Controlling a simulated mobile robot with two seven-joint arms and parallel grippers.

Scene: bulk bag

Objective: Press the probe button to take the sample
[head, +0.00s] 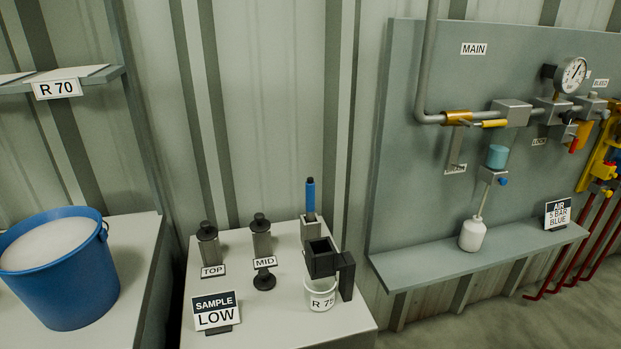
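I cannot clearly identify a probe or its button in the head view. On the white table (265,325), two grey cylinders with black tops stand behind small signs, the TOP cylinder (208,242) and the MID cylinder (261,236). A black knob-like piece (264,281) is in front of the MID sign. A sign (215,311) reads SAMPLE LOW. A blue stick with a dark tip (310,195) stands upright in a grey holder.
A blue bucket (65,295) of white material stands on the left bench. An R 70 shelf (100,78) is above it. At right, a grey panel (420,180) carries pipes, valves and a gauge (571,75). A white bottle (472,236) sits on its ledge (430,269).

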